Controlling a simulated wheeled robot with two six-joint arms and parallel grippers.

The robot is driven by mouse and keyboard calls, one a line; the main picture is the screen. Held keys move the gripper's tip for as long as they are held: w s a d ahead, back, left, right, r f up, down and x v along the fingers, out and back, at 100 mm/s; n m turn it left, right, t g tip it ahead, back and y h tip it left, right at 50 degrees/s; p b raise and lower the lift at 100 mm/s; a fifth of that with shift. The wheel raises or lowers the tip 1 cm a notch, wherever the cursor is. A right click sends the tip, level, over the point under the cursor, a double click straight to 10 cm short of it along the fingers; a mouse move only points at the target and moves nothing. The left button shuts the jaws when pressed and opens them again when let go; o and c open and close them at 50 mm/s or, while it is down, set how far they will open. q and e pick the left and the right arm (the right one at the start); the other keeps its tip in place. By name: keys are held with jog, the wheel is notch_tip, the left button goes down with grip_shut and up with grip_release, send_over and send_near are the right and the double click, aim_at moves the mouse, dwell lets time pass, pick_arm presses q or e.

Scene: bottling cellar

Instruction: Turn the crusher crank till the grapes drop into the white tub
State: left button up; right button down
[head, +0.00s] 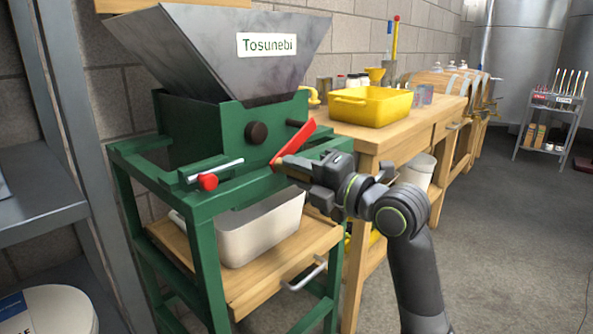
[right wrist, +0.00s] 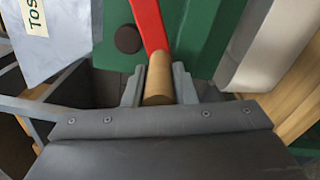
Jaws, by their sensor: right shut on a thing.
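The crusher has a grey metal hopper (head: 205,50) labelled "Tosunebi" on a green body and frame (head: 125,160). Its red crank arm (head: 296,142) slants from upper right to lower left on the front, with a wooden handle (right wrist: 158,78) at its end. My right gripper (head: 282,165) is shut on this handle; in the right wrist view its grey fingers sit on both sides of it. The white tub (head: 262,228) stands below the crusher on a wooden shelf. No grapes show, and the hopper's inside is hidden. My left gripper is not in view.
A metal rod with a red knob (head: 208,181) sticks out at the crusher's front left. A wooden bench (head: 395,140) with a yellow basin (head: 368,104) stands to the right. A grey shelf (head: 40,212) and a white bucket (head: 48,308) are at the left.

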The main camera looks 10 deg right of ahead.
jog(key=shift+w+d+f, duration=0.2)
jog(key=shift+d+f, duration=0.05)
jog(key=shift+f, duration=0.45)
jog(key=c, duration=1.5)
grip_release()
jog(key=o, duration=0.3)
jog(key=shift+w+d, duration=0.1)
jog(key=shift+d, duration=0.15)
jog(key=shift+a+r, duration=0.15)
jog(key=shift+a, duration=0.05)
jog(key=shift+d, duration=0.1)
